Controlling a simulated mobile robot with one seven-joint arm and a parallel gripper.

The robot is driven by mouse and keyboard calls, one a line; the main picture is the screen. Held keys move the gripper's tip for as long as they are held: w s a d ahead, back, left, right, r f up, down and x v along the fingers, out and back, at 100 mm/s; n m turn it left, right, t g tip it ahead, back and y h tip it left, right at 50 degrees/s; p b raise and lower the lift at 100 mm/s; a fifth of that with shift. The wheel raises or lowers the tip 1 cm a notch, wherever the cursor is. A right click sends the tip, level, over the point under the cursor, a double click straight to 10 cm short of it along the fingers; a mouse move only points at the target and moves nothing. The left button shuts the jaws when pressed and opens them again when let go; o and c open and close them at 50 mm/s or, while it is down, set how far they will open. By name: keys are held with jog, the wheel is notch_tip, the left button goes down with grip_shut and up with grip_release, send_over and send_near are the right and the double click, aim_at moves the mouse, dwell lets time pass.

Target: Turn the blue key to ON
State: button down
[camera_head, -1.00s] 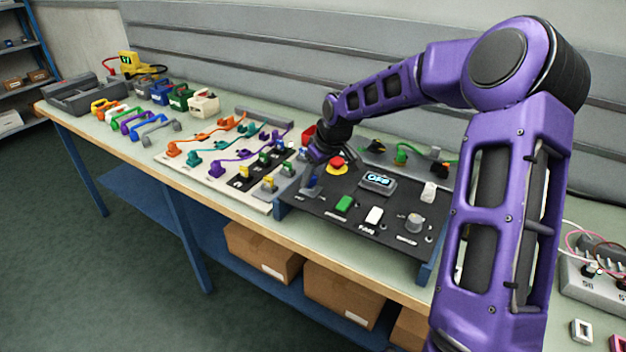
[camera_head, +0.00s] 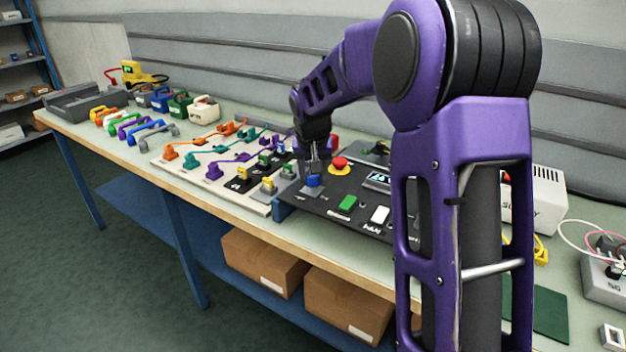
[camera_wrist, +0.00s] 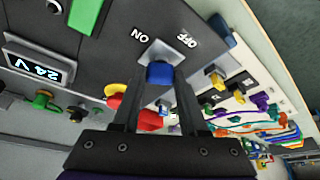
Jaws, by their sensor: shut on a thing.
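The blue key (camera_head: 313,181) sits in a grey square plate at the left end of the black control panel (camera_head: 322,205). In the wrist view the blue key (camera_wrist: 159,73) stands between my two fingertips, with the ON label (camera_wrist: 141,33) to its left and the OFF label (camera_wrist: 187,39) to its right. My gripper (camera_wrist: 158,76) is shut on the key from above; it also shows in the head view (camera_head: 314,171). The panel's display (camera_wrist: 39,60) reads 24 V. The key's exact pointing is hard to tell.
A red mushroom button (camera_head: 339,163), a green button (camera_head: 347,204) and a white button (camera_head: 379,214) are close by on the panel. A board with coloured cables (camera_head: 195,176) lies to the left. My arm hides the panel's right part.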

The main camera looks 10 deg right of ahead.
jog(key=shift+m, duration=0.3)
jog(key=shift+c, duration=2.2)
grip_release()
jog(key=p+v, duration=0.2)
jog(key=v, duration=1.5)
jog(key=shift+r, duration=0.15)
jog(key=shift+a+r, duration=0.1)
jog(key=shift+a, duration=0.05)
